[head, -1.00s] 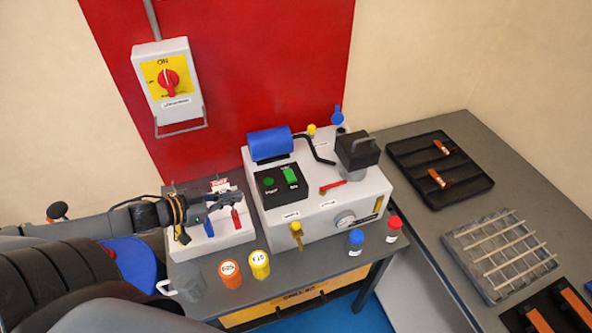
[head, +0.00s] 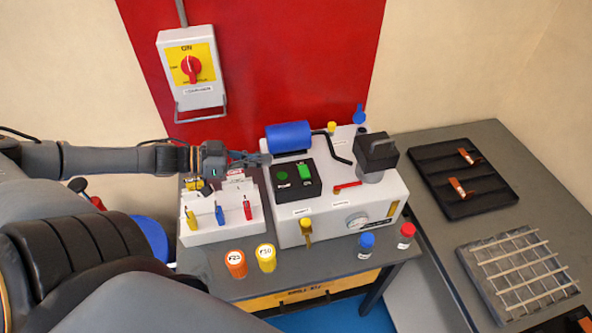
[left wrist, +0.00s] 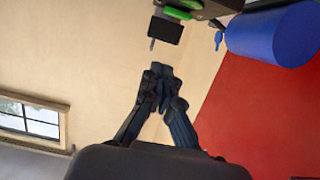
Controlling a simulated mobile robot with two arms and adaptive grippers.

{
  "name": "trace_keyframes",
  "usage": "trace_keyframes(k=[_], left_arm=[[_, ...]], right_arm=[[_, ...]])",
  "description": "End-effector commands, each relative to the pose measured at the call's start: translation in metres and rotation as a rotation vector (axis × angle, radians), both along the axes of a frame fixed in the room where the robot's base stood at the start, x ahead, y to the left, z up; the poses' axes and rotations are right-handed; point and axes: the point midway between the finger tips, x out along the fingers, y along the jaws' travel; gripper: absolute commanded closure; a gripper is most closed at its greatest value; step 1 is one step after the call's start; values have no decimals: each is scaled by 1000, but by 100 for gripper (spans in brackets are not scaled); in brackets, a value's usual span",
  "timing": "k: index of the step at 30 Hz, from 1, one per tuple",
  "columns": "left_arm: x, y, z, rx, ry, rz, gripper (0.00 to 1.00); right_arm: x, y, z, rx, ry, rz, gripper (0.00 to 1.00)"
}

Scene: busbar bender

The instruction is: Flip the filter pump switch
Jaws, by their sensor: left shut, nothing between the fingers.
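A black switch box (head: 293,180) sits on top of the white pump unit (head: 340,190) in the head view. It has a round green button (head: 282,176) on its left and a bright green rocker switch (head: 305,171) on its right. Their lettering is too small to read surely. My left gripper (head: 264,159) is shut and empty, just left of the box and the blue cylinder. In the left wrist view its fingertips (left wrist: 159,72) are together and touch nothing visible; green and dark parts show at the top edge. My right gripper is not in view.
The blue cylinder (head: 288,137) and a black hose (head: 338,148) stand behind the box. A white stand with coloured levers (head: 220,215) is below my left gripper. A red-knobbed wall switch (head: 191,67) hangs behind. Orange (head: 235,263) and yellow (head: 266,257) containers stand in front.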

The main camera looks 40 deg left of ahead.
Motion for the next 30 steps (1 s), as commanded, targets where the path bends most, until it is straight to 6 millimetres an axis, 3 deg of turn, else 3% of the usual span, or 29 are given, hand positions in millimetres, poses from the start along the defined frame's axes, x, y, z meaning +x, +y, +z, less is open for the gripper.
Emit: trace_keyframes(k=[9,17,30], left_arm=[[31,-26,-15,1,-7,-2,100],[49,-41,-20,1,-6,0,100],[68,-57,-29,-4,0,5,100]], right_arm=[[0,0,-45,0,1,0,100],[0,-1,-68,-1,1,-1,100],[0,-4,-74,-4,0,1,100]])
